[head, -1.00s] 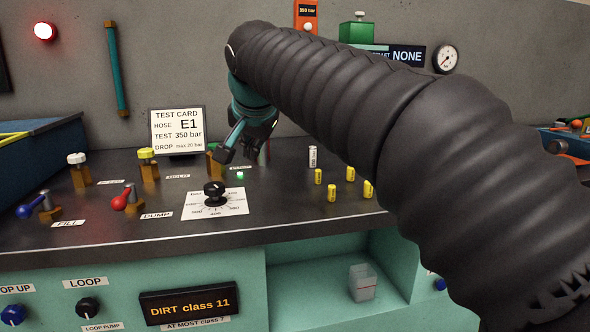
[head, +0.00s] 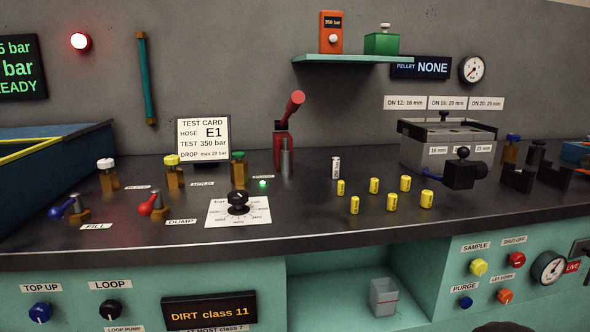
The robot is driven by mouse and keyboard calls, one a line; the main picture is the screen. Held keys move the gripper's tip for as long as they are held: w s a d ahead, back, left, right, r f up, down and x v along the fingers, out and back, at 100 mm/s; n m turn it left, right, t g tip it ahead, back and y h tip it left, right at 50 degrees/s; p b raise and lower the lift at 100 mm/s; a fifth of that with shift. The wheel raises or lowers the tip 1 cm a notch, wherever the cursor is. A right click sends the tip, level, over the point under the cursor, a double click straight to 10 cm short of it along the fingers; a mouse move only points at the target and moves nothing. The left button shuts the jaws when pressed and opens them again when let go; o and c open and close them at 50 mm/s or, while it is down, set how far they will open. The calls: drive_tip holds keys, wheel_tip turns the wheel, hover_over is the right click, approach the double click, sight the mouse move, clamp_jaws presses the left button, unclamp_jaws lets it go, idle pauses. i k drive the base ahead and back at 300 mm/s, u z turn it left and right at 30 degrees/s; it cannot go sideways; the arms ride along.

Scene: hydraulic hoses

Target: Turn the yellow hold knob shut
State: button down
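The yellow hold knob (head: 171,160) sits on a brass valve body (head: 174,178) on the dark bench top, in the left half of the head view. A small label reading HOLD (head: 202,184) lies at its right. Whether the knob is open or shut cannot be told from its look. My gripper is not in view.
A white knob (head: 105,164) and a green knob (head: 238,155) flank the yellow one. Blue (head: 62,208) and red (head: 150,204) levers stand in front. The test card (head: 204,139) and red-handled pump (head: 284,148) stand behind. Several yellow cylinders (head: 374,186) are at right.

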sight(172, 160)
drive_tip(key=u, duration=1.35)
